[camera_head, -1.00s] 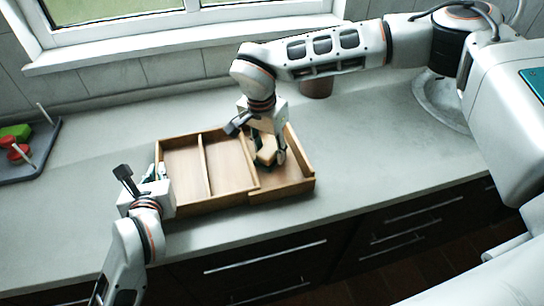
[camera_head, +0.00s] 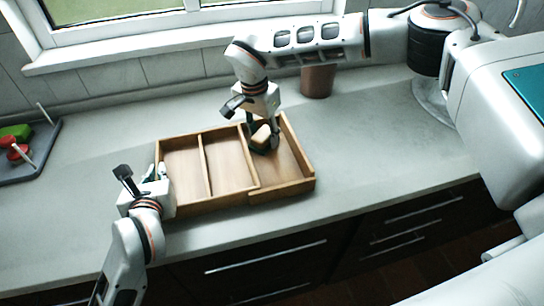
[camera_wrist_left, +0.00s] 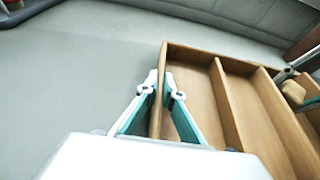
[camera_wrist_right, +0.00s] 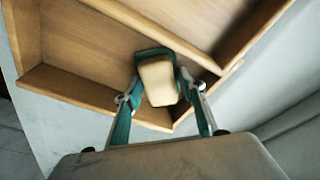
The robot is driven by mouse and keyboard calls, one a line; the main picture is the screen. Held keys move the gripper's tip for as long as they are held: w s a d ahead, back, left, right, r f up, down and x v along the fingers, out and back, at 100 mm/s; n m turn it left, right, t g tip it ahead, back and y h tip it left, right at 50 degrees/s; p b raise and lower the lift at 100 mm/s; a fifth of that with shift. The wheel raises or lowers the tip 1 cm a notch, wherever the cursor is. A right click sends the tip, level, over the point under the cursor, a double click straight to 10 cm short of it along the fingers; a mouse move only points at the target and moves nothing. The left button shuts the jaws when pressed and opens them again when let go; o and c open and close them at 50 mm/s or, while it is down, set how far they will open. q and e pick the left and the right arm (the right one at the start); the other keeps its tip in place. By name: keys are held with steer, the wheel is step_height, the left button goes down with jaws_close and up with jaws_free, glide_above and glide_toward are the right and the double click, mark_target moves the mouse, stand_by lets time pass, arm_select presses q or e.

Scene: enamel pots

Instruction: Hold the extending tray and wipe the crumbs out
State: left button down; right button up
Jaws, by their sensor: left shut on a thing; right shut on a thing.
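The wooden extending tray (camera_head: 211,207) lies on the grey counter, with two long compartments and an extended section at its right. My left gripper (camera_head: 158,174) is shut on the tray's left wall; the left wrist view shows its fingers (camera_wrist_left: 161,92) on either side of that wall. My right gripper (camera_head: 264,143) is inside the right section near its back end, shut on a pale tan block-like wiper (camera_head: 261,134). In the right wrist view the wiper (camera_wrist_right: 158,82) sits between the teal fingertips (camera_wrist_right: 157,75), close to the tray's corner. I cannot make out any crumbs.
A brown pot (camera_head: 317,81) stands behind the tray to the right, beneath my right arm. A dark grey tray (camera_head: 38,160) with green and red items is at the far left. The counter (camera_head: 370,150) right of the wooden tray is clear.

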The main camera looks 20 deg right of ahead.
mark_target(277, 172)
steer(key=shift+s+f, duration=0.1)
steer(key=shift+s, duration=5.5)
step_height(277, 172, up, 13)
steer(key=shift+w, duration=0.1)
steer(key=d, duration=1)
